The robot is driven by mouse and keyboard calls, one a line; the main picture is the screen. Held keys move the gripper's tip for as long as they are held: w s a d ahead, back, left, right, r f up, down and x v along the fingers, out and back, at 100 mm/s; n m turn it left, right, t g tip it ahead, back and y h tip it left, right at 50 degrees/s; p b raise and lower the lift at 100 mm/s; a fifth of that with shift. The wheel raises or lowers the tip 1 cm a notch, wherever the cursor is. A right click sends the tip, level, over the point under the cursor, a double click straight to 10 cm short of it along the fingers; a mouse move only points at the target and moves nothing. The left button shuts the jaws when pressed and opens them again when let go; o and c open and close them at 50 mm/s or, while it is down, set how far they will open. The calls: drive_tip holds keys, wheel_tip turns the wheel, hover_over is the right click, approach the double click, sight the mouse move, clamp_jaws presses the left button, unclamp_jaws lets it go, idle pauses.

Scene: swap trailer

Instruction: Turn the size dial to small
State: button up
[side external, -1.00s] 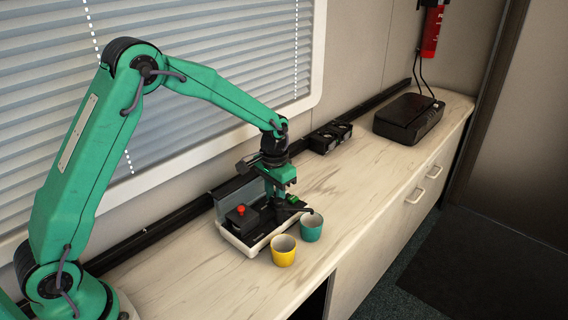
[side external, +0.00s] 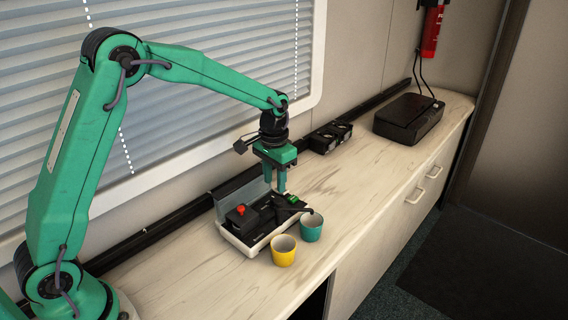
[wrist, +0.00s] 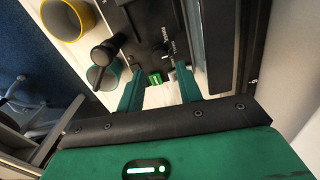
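An open case-like machine (side external: 243,241) with a pale rim and black panel stands on the counter. A black lever (side external: 296,209) with a rounded end reaches over its front edge; it also shows in the wrist view (wrist: 106,53). A small green part (side external: 293,199) sits near its right end and shows in the wrist view (wrist: 155,78). Small white markings (wrist: 166,45) are on the panel; the size dial and its setting cannot be made out clearly. My gripper (side external: 281,190) is above the machine's right end. Its green fingers (wrist: 159,70) are apart with nothing between them.
A red button (side external: 240,209) stands on the machine's left part. A yellow cup (side external: 284,252) and a teal cup (side external: 312,229) stand at its front. Black boxes (side external: 331,137) and a black case (side external: 408,119) are farther back. The counter (side external: 370,175) to the right is clear.

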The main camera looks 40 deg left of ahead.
sight(273, 199)
drive_tip(key=shift+r, duration=1.25)
drive_tip(key=s+a+r+t, duration=0.1)
drive_tip(key=s+r+t, duration=0.2)
drive_tip(key=s+r, duration=0.95)
drive_tip(key=s+n+t, duration=0.1)
drive_tip(key=s+t, duration=0.1)
drive_tip(key=s, duration=1.2)
drive_tip(key=shift+s+a+f+t, duration=0.25)
drive_tip(key=shift+s+a+t, duration=0.05)
drive_tip(key=shift+s+a, duration=0.05)
